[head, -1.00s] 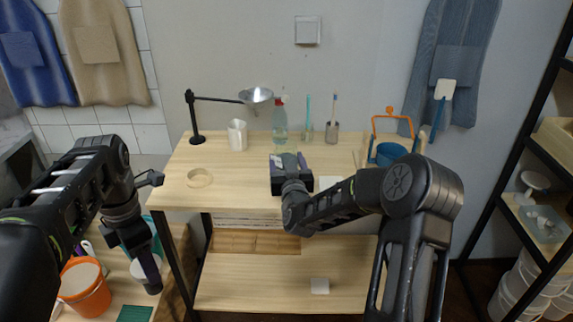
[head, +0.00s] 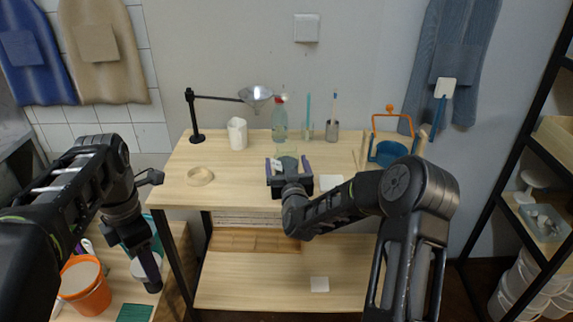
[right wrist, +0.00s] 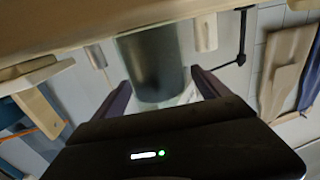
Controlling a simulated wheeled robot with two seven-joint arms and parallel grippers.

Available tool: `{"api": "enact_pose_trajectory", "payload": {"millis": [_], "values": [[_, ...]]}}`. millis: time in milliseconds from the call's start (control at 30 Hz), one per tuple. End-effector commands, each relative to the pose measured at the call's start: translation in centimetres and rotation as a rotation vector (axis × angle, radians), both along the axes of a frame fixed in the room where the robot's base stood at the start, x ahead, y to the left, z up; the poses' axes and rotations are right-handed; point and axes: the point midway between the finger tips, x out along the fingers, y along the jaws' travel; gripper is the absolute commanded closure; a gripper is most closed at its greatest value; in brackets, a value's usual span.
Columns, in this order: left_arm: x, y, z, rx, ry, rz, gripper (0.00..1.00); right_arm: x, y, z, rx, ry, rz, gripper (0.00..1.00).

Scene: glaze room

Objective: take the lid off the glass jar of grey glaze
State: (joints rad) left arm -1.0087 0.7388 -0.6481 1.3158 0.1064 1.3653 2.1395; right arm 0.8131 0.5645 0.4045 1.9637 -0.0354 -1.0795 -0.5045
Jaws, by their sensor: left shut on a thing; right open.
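The glass jar of grey glaze (right wrist: 155,65) fills the middle of the right wrist view, which shows the scene upside down. In the head view the jar (head: 289,152) stands on the wooden table, partly hidden by my right gripper (head: 289,164). My right gripper (right wrist: 160,92) is open, its two fingers apart on either side of the jar. I cannot make out the lid clearly. My left gripper (head: 150,281) is low at the left, shut on a whitish rounded thing (head: 147,266), mostly hidden by the gripper.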

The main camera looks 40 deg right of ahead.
Motion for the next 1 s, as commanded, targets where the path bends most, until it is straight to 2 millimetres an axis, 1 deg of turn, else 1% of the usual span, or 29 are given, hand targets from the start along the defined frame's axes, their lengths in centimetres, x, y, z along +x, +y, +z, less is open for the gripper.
{"api": "enact_pose_trajectory", "payload": {"millis": [167,267,367,467,700,833,1000], "values": [[0.0,0.0,0.5,0.0,0.0,0.0,0.93,0.0,0.0,0.4,0.0,0.0,-0.001,0.14],[0.0,0.0,0.0,0.0,0.0,0.0,0.93,-0.7,0.4,0.2,-0.001,0.0,0.001,0.14],[0.0,0.0,-0.3,0.0,0.0,0.0,0.93,-1.9,1.1,0.1,-0.002,0.001,0.001,0.14],[0.0,0.0,-0.7,0.0,0.0,0.0,0.93,-3.7,2.0,0.1,-0.002,0.001,0.001,0.14],[0.0,0.0,-1.7,0.0,0.0,0.0,0.93,-8.1,4.4,0.1,-0.002,0.0,0.0,0.14],[0.0,0.0,-1.9,0.0,0.0,0.0,0.93,-9.7,5.3,0.2,-0.002,0.001,0.001,0.14],[0.0,0.0,-2.0,0.0,0.0,0.0,0.93,-10.6,5.7,0.2,0.0,0.0,0.0,0.14]]}}
